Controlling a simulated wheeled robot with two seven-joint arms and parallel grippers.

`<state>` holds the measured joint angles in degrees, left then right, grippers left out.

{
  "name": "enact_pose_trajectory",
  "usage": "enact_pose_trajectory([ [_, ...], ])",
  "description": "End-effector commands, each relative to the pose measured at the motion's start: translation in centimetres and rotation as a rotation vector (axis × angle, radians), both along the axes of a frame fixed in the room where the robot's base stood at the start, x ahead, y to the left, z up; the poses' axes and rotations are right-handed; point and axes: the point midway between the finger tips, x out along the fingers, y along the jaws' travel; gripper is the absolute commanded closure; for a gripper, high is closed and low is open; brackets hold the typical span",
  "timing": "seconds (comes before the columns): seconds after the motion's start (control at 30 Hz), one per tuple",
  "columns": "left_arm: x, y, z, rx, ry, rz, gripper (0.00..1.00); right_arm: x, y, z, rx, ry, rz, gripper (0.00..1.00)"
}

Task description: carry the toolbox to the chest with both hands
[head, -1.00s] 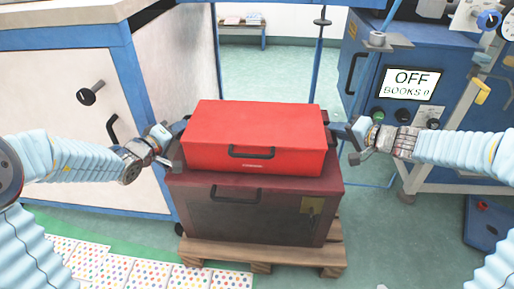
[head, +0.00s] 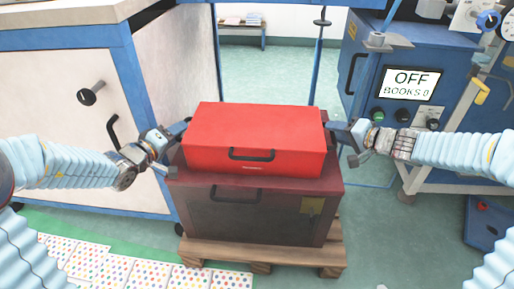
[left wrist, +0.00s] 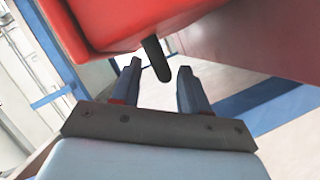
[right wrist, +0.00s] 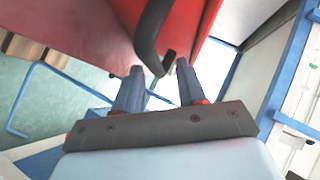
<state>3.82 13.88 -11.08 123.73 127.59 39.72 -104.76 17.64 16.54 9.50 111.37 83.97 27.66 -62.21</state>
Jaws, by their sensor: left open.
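The red toolbox (head: 255,135) rests on top of the dark red chest (head: 235,212), with a black front handle facing me. My left gripper (head: 173,147) is at the toolbox's left end. In the left wrist view its fingers (left wrist: 158,82) are open, with a black side handle (left wrist: 156,58) between or just beyond the tips. My right gripper (head: 342,143) is at the right end. In the right wrist view its fingers (right wrist: 157,78) stand apart, with the other black side handle (right wrist: 150,35) near and between the tips. Contact with either handle is not clear.
The chest stands on a wooden pallet (head: 262,256). A white and blue cabinet (head: 60,120) is close on the left. A blue machine with a screen (head: 409,84) is on the right. Green floor (head: 275,75) is open behind the toolbox.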

Motion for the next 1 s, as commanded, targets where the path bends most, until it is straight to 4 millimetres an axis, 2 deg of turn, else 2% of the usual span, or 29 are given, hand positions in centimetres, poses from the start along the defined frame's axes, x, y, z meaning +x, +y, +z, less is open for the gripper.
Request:
enact_pose_trajectory([
  [0.2,-4.6,2.0,1.1,-0.001,-0.002,0.005,0.55,0.0,0.0,0.0,0.000,0.000,0.000,0.60],
  [0.43,-8.3,3.4,1.9,-0.001,0.001,0.004,0.55,0.0,0.0,0.0,0.000,0.000,0.000,0.60],
  [0.67,-9.3,3.8,2.0,-0.001,0.002,0.001,0.55,-1.0,-0.9,0.6,-0.003,-0.002,-0.003,0.60],
  [1.0,-9.2,3.8,2.0,-0.001,0.002,0.001,0.55,-6.5,-5.0,3.6,-0.002,-0.003,-0.004,0.60],
])
